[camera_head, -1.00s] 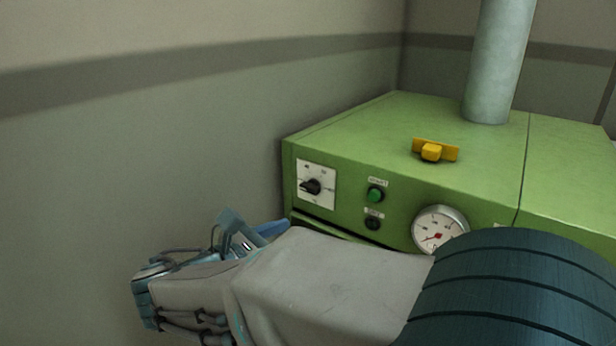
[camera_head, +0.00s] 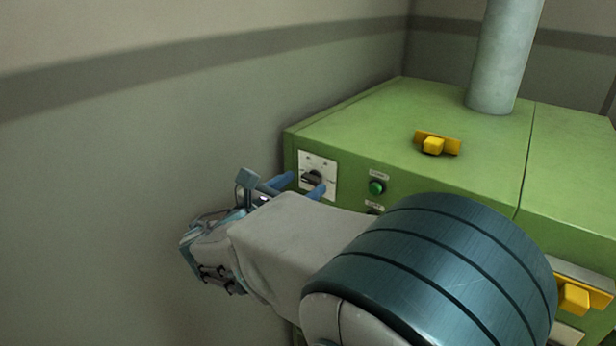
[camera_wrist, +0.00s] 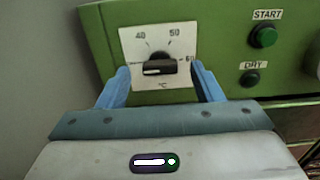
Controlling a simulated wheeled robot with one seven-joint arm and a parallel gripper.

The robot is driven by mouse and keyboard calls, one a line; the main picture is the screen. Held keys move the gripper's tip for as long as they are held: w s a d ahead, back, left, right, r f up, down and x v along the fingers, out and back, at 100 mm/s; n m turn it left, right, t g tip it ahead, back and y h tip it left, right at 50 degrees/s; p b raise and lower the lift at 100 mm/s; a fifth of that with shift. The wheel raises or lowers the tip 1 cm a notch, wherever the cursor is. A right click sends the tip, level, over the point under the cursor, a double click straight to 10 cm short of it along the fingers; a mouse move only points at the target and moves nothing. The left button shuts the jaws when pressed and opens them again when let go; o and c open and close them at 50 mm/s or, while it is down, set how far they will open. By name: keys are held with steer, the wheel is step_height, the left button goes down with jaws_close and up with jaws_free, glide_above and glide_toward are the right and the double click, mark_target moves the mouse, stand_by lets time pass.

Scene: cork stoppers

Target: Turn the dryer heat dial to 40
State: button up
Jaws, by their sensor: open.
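The heat dial (camera_wrist: 160,67) is a black knob on a white plate (camera_wrist: 130,42) marked 40, 50, 60 and °C, on the front of the green dryer (camera_head: 340,138). Its bar lies roughly level in the wrist view, and I cannot tell which end is the pointer. The knob also shows in the head view (camera_head: 311,178). My gripper (camera_wrist: 160,80) is open, with one blue finger on each side of the knob. The fingertips are close to the plate. Whether they touch the knob cannot be told.
A green START button (camera_wrist: 263,37) and a dark DRY button (camera_wrist: 250,78) sit right of the dial. A yellow handle (camera_head: 434,145) lies on the dryer's top, and a grey pipe (camera_head: 500,60) rises behind it. The wall is close on the left.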

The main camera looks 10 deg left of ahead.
steer(key=shift+x, duration=0.8)
steer(key=c, duration=1)
